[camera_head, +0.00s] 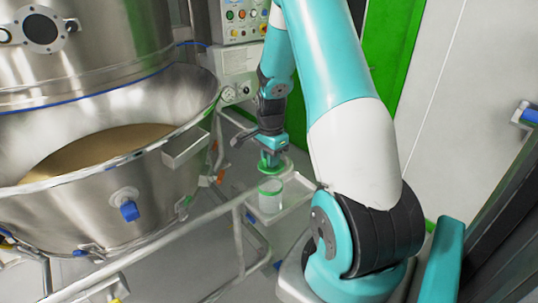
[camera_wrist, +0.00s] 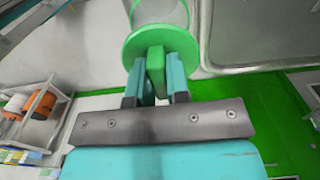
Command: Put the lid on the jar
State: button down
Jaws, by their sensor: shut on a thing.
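The lid (camera_wrist: 133,46) is a green disc with an upright green grip tab. My gripper (camera_wrist: 156,82) is shut on that tab in the wrist view. In the head view my gripper (camera_head: 270,157) points down with the green lid (camera_head: 272,170) under it. The jar (camera_head: 271,196) is a clear, pale cylinder on a small tray, just below the lid. A gap seems to show between lid and jar rim. In the wrist view part of the jar (camera_wrist: 163,12) shows beyond the lid, and the lid hides the rest.
The jar stands on a small light tray (camera_head: 296,192) by a metal rail frame (camera_head: 238,238). A large steel bowl (camera_head: 95,165) with tan powder fills the left. A control panel (camera_head: 240,20) is behind. Orange and white items stand on a rack (camera_wrist: 38,103).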

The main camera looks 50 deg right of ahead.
aim_at(270, 171)
jog(key=shift+f+b, duration=2.05)
jog(key=shift+f, duration=0.35)
jog(key=shift+a+f+b, duration=0.15)
jog(key=shift+f+b, duration=0.35)
jog(key=shift+f, duration=0.5)
jog(key=c, duration=1)
grip_release()
notch_tip(270, 171, up, 18)
jog(key=shift+f+p, duration=0.25)
jog(key=shift+p, duration=0.2)
